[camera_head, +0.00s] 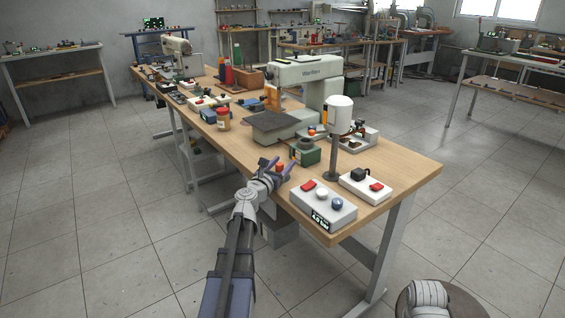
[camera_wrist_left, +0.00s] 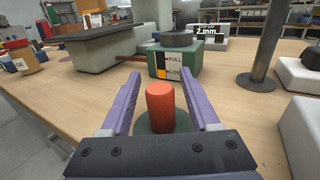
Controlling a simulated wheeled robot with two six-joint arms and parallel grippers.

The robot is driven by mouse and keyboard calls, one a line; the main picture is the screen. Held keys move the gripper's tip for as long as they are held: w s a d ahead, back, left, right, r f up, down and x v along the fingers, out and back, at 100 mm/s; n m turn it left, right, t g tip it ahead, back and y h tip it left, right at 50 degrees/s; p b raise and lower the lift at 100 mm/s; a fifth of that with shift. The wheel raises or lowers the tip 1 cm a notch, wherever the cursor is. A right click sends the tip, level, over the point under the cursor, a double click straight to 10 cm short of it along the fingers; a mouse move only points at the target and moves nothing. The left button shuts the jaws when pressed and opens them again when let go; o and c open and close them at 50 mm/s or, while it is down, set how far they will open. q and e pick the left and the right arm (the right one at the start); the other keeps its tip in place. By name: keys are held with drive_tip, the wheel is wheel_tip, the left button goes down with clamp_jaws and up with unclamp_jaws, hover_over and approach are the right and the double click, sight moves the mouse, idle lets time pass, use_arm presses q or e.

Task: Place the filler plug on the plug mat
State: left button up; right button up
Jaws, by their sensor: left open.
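The filler plug (camera_wrist_left: 160,106) is an orange-red cylinder, upright between the open fingers of my left gripper (camera_wrist_left: 160,73), with a gap on each side. It also shows in the head view (camera_head: 279,168), near the table's front edge. The round dark green plug mat (camera_wrist_left: 143,124) shows around the plug's lower part, and the plug appears to stand on it. My gripper's body hides the plug's base and the mat's near part. In the head view my left gripper (camera_head: 280,166) reaches over the table edge. My right gripper is not in view.
A green box marked FULL and LOW (camera_wrist_left: 172,60) stands just beyond the plug. The sewing machine (camera_head: 300,75) is behind it. A dark post (camera_head: 332,155) and a pale control box (camera_head: 322,205) stand to the right. The tabletop left of the plug is clear.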

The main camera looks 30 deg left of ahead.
use_arm(q)
drive_tip(key=shift+s+d, duration=0.5)
drive_tip(key=shift+s, duration=0.1)
drive_tip(key=s, duration=1)
drive_tip(key=shift+s+p, duration=0.3)
drive_tip(key=shift+r, duration=0.1)
